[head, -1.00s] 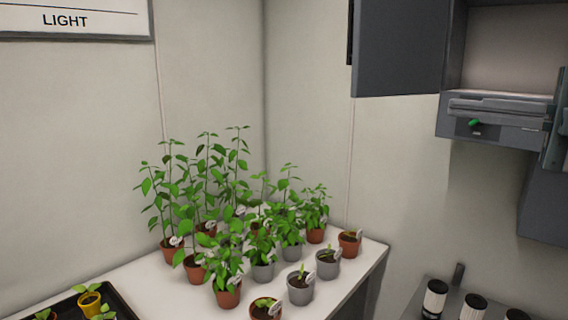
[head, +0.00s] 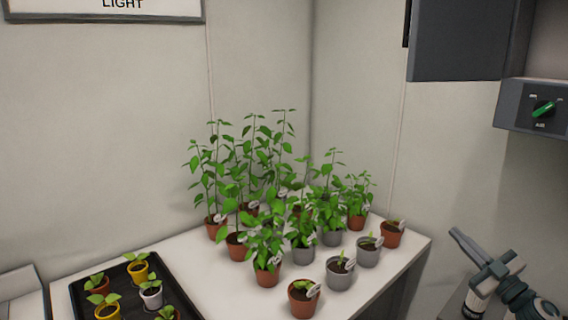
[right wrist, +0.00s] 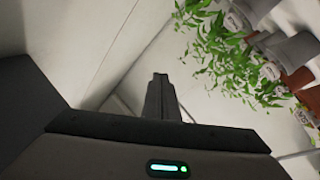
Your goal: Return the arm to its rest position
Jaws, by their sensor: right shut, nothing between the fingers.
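My right gripper (head: 456,234) is in the lower right of the head view, right of the plant bench. Its slim fingers are together, point up and left, and hold nothing. In the right wrist view its closed fingers (right wrist: 160,78) point away from the camera, with plants upside down at the upper right. My left gripper is in neither view.
A white bench (head: 212,280) carries several potted plants and a black tray (head: 132,303) of small pots. A grey control box (head: 512,106) with a green knob (head: 543,108) and a dark cabinet panel (head: 462,40) are at the upper right.

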